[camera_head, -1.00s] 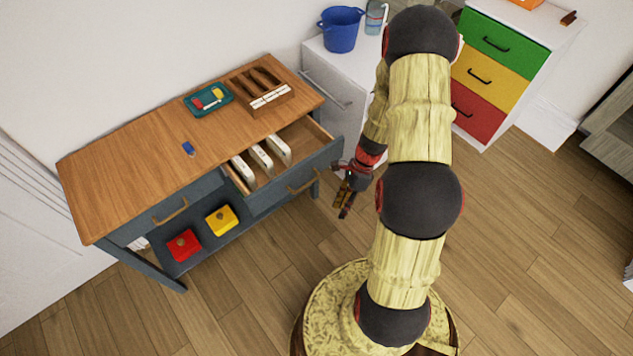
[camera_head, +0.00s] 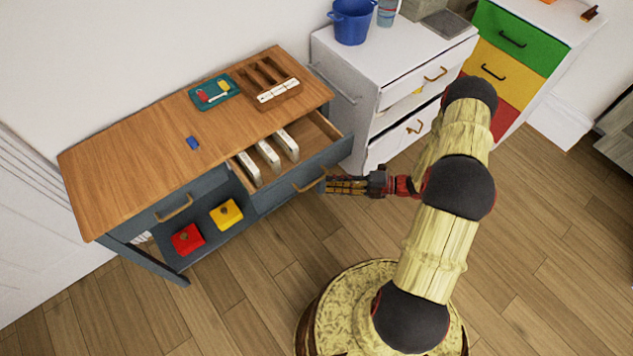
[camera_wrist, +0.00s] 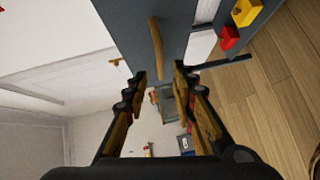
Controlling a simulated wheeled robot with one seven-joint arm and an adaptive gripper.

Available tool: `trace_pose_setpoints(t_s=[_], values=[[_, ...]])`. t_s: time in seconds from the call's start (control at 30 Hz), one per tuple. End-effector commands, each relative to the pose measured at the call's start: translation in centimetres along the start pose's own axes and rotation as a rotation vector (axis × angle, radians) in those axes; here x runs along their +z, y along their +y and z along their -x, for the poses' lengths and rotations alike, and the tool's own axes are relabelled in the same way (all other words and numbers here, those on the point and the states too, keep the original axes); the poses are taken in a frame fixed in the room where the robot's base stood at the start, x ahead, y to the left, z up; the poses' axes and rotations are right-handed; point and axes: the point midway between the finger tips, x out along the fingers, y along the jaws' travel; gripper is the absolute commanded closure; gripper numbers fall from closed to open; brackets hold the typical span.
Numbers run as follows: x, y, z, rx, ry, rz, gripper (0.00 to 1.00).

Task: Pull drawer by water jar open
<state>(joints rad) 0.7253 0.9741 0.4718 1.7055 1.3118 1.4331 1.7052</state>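The water jar (camera_head: 388,12), clear with bluish contents, stands at the top edge of the head view on a white cabinet (camera_head: 345,60). The cabinet's upper drawer (camera_head: 410,84) has a brass handle (camera_head: 436,75). A gap with something yellow shows below its front. A lower drawer (camera_head: 395,143) also has a brass handle. My gripper (camera_head: 329,185) points left, beside the handle (camera_head: 310,180) of the wooden table's open grey drawer (camera_head: 300,182).
The wooden-topped table (camera_head: 130,150) holds a teal tray (camera_head: 215,92) and a wooden organiser (camera_head: 268,80). Its open drawer juts out beside the white cabinet. A blue pot (camera_head: 352,20) stands by the jar. A coloured drawer unit (camera_head: 510,45) is at right.

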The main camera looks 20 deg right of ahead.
Motion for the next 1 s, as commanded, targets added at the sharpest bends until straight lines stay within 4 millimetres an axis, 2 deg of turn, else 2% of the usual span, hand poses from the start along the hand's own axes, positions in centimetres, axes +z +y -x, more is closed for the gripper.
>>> trace_pose_setpoints(t_s=[0.3,0.5,0.83,1.0], values=[[-0.2,-0.2,-4.8,-0.003,0.006,0.004,0.73],[-0.1,-0.2,-6.7,-0.003,0.004,0.004,0.73],[-0.1,-0.1,-7.1,-0.003,0.003,0.004,0.73],[-0.1,-0.1,-7.1,-0.004,0.003,0.005,0.82]])
